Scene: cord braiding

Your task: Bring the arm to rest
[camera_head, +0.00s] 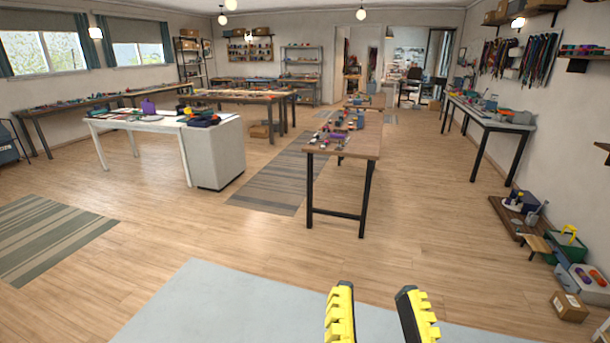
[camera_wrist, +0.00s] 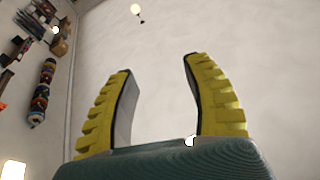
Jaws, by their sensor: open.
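My gripper (camera_head: 378,300) shows at the bottom of the head view, right of centre. Its two yellow ribbed fingers with dark inner faces stand apart, with nothing between them. In the wrist view my gripper (camera_wrist: 159,95) is also open and empty, its fingers pointing up against a plain pale wall. The rest of the arm is out of the head view. The gripper touches nothing that I can see.
A pale surface (camera_head: 215,300) lies below the gripper. A wooden table (camera_head: 345,145) with small items stands ahead; a white table (camera_head: 140,123) is to its left. Boxes and tools lie along the right wall, including a cardboard box (camera_head: 569,306). Wooden floor (camera_head: 230,235) between is clear.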

